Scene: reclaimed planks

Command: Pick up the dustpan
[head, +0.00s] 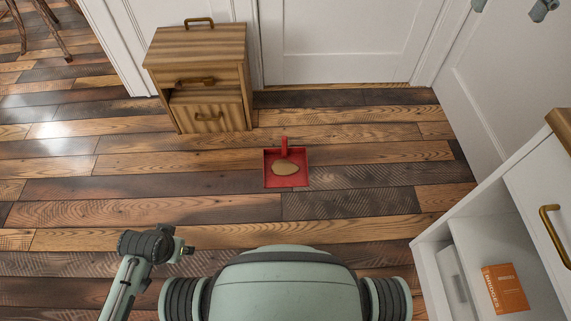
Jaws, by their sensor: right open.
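The red dustpan (299,181) lies flat on the plank floor ahead of me, its short handle (284,147) pointing away towards the door. A tan, flat oval patch (286,168) lies in its pan; I cannot tell what it is. Two grey fingertips of my right gripper (511,8) show at the top right edge, apart and empty, high up and well away from the dustpan. The rest of that gripper is cut off. Part of my left arm shows at the lower left, but its gripper is not in view.
A wooden cabinet (207,116) stands behind the dustpan to the left, by the white door (345,45). A white shelf unit (470,232) with an orange book (505,288) is at the right. Chair legs (50,22) show at the upper left. Floor around the dustpan is clear.

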